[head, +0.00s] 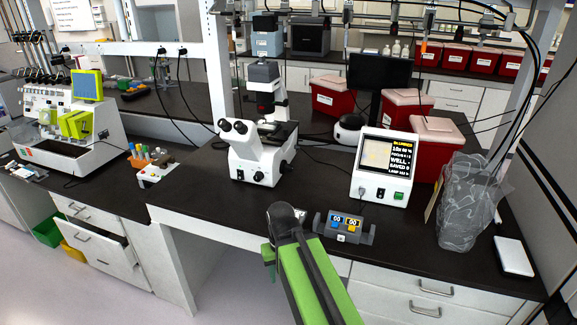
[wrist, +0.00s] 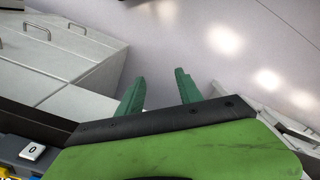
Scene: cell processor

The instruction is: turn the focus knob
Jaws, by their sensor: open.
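The white microscope (head: 262,150) stands on the black bench, left of the middle in the head view. Small round knobs show low on its body, one on the front right side (head: 258,176); I cannot tell for sure which is the focus knob. My gripper shows in the wrist view (wrist: 160,78) with two green fingers apart and nothing between them. It points down over the pale floor, by the front of the bench. In the head view my green arm hides most of it. It is apart from the microscope, which is not in the wrist view.
A small display unit (head: 384,168) stands right of the microscope. A grey holder (head: 364,237) with blue and yellow blocks lies near the bench front, right of my arm. A crumpled clear bag (head: 470,205) is at right. Bench left of my arm is clear.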

